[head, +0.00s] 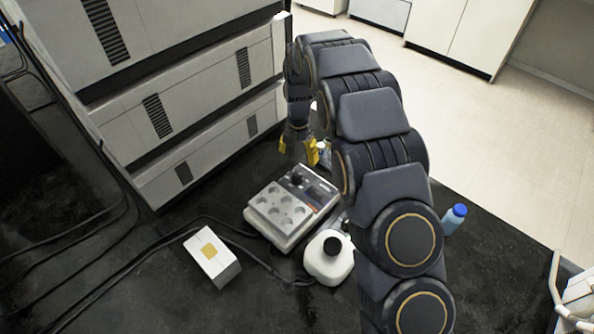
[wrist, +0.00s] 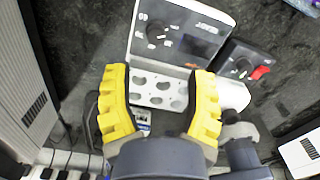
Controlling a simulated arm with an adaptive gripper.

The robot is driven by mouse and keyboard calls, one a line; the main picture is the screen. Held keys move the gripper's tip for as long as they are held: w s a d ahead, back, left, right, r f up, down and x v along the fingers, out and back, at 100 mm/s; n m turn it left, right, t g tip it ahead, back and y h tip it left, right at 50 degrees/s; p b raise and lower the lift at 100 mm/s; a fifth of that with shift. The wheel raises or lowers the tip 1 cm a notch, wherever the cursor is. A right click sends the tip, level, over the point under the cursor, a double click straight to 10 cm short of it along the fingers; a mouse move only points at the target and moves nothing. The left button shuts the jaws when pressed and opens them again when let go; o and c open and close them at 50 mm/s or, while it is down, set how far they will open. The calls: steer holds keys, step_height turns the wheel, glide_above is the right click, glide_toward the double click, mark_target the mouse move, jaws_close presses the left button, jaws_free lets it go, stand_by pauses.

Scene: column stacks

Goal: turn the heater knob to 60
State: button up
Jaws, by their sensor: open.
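A white block unit (head: 288,210) with round wells and a dark control panel stands on the black bench. Which knob is the heater's is not readable. My gripper (head: 300,151), with yellow fingertips, is open and empty above the panel area, apart from both knobs. It also shows in the wrist view (wrist: 160,92).
A white box (head: 212,257) with a yellow label lies front left. A blue-capped bottle (head: 454,218) stands right of my arm. Stacked instruments (head: 185,90) rise at the left. Cables cross the bench.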

mark_target(297, 174)
steer(key=shift+w+a+f+n, duration=0.15)
steer(key=shift+w+f+n, duration=0.15)
steer(key=shift+f, duration=0.2)
step_height(297, 174, down, 8)
steer(key=shift+s+r, duration=0.1)
steer(key=shift+r, duration=0.15)
jaws_close()
